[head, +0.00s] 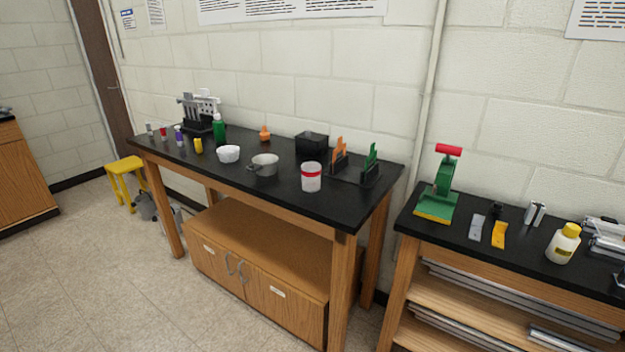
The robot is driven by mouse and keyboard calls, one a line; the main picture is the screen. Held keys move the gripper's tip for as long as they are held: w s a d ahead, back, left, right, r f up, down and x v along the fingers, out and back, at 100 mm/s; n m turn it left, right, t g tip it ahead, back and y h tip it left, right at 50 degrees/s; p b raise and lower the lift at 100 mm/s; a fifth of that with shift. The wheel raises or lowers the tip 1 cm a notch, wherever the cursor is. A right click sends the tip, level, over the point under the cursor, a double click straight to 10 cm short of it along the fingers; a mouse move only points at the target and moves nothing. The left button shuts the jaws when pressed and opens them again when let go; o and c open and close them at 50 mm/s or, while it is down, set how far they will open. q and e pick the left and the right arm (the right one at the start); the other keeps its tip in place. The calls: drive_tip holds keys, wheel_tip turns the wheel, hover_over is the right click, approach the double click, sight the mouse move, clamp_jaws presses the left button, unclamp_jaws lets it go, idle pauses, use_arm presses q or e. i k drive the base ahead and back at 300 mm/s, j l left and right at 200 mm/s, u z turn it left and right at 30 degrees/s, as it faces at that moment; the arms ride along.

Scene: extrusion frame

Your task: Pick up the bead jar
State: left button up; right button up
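A whitish jar with a red band near its top (311,177), which looks like the bead jar, stands upright on the black-topped table (285,208). It is near the table's front edge, toward the right end. Its contents are too small to make out. Neither of my grippers is in view, and nothing is touching the jar.
A grey metal pot (264,165) and a white bowl (228,154) stand left of the jar. Behind it are a black box (312,146) and upright orange (339,156) and green (371,163) pieces. A second bench (470,250) stands right, across a gap.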

sight(311, 171)
drive_tip(key=i+l+u, duration=0.25)
drive_tip(key=i+l, duration=0.25)
drive_tip(key=i+l+u, duration=0.3)
drive_tip(key=i+l, duration=0.15)
drive_tip(key=l, duration=0.15)
